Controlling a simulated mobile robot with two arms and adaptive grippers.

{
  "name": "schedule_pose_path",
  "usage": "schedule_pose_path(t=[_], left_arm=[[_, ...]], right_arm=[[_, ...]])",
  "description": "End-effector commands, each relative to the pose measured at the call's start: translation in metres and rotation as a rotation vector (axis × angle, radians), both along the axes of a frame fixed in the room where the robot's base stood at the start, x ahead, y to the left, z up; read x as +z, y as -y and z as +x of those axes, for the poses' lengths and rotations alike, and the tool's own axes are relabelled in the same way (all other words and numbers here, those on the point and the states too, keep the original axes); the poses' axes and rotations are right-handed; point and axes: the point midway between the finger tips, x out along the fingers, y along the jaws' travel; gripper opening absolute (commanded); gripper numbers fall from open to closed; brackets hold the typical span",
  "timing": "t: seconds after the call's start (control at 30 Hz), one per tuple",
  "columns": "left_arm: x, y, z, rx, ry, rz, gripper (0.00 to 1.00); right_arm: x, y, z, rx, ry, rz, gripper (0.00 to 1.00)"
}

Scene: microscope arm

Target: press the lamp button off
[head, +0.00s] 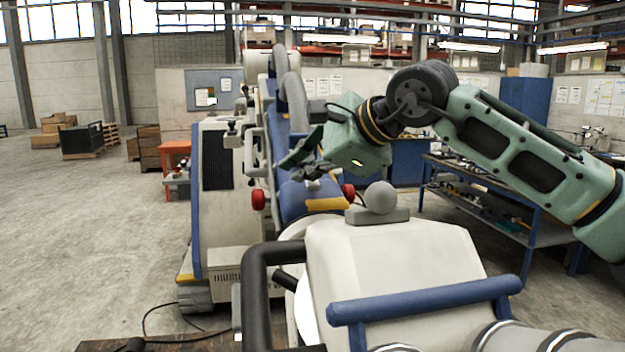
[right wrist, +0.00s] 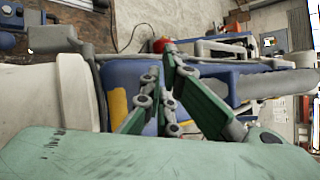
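My right gripper (head: 298,160) reaches in from the right at the microscope arm (head: 293,120), near its blue and yellow section (head: 310,203). In the right wrist view its green fingers (right wrist: 160,75) slant toward each other in front of the blue body (right wrist: 205,82). The gap between their tips is unclear, and I see nothing held. Two red knobs (head: 258,199) flank the blue section; one also shows in the right wrist view (right wrist: 160,45). I cannot pick out the lamp button. My left gripper is not in view.
A grey ball on a block (head: 380,198) tops the pale housing (head: 395,250) in front. A blue handle bar (head: 425,299) and a black bent tube (head: 255,290) stand close by. A blue workbench (head: 490,205) is at the right. Open floor (head: 90,230) lies at the left.

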Motion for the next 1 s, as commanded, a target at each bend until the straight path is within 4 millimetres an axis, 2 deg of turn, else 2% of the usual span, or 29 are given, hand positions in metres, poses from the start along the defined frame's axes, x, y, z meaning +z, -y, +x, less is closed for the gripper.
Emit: schedule_pose_path(t=[0.57, 1.0], left_arm=[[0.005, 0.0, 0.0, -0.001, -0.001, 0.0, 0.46], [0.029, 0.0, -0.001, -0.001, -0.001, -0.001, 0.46]], right_arm=[[0.009, 0.0, -0.002, 0.0, -0.001, -0.001, 0.0], [0.05, 0.002, -0.011, 0.0, 0.0, 0.0, 0.0]])
